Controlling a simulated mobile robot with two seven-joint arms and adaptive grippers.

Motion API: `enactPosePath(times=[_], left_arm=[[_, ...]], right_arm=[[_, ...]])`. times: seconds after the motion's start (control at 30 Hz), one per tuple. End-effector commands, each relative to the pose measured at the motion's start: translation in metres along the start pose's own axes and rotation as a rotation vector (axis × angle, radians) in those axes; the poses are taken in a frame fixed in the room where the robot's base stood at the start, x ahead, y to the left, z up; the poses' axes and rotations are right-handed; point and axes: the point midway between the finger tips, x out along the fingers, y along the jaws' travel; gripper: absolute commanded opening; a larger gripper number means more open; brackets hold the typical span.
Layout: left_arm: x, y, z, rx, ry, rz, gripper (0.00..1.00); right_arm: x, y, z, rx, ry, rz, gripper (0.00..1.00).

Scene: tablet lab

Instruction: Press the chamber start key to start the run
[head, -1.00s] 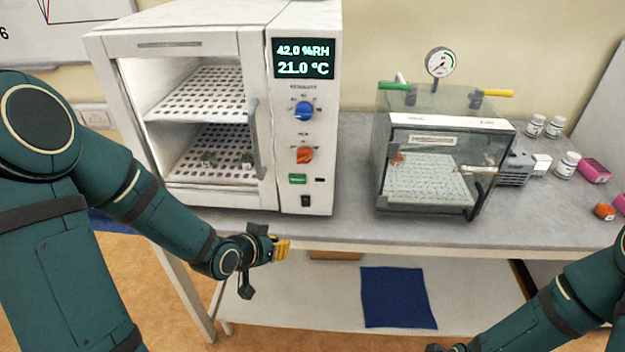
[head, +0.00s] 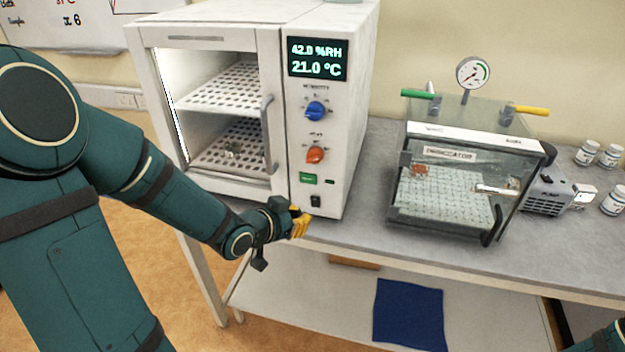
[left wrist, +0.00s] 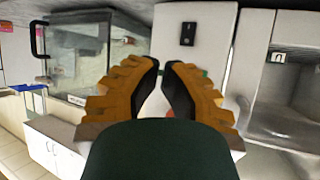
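The white chamber (head: 345,130) stands on the bench, its display (head: 317,60) reading 42.0 %RH and 21.0 °C. Its front panel has a blue knob (head: 316,111), an orange knob (head: 315,155), a green key (head: 308,179) and a black switch (head: 315,201). My left gripper (head: 300,224) is just in front of and below the switch in the head view, its yellow fingers together and empty. In the left wrist view its fingertips (left wrist: 160,62) nearly meet; the switch (left wrist: 187,33) shows beyond them and the green key is mostly hidden behind one finger. My right gripper is out of view.
A glass desiccator (head: 460,180) with a gauge (head: 473,73) stands right of the chamber. White bottles (head: 612,156) and a grey pump (head: 546,196) are further right. A blue cloth (head: 410,315) lies on the lower shelf. Bare bench top (head: 375,190) separates chamber and desiccator.

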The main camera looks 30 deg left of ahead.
Motion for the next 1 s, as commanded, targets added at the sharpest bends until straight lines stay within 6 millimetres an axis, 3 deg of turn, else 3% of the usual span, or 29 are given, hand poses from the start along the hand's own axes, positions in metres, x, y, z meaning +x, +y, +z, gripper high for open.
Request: enactPosePath(times=[0.43, 1.0], left_arm=[[0.006, -0.003, -0.003, 0.000, -0.002, 0.001, 0.00], [0.061, -0.033, -0.032, 0.000, -0.001, 0.000, 0.00]], right_arm=[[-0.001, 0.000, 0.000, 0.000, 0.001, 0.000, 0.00], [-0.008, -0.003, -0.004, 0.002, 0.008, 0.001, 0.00]])
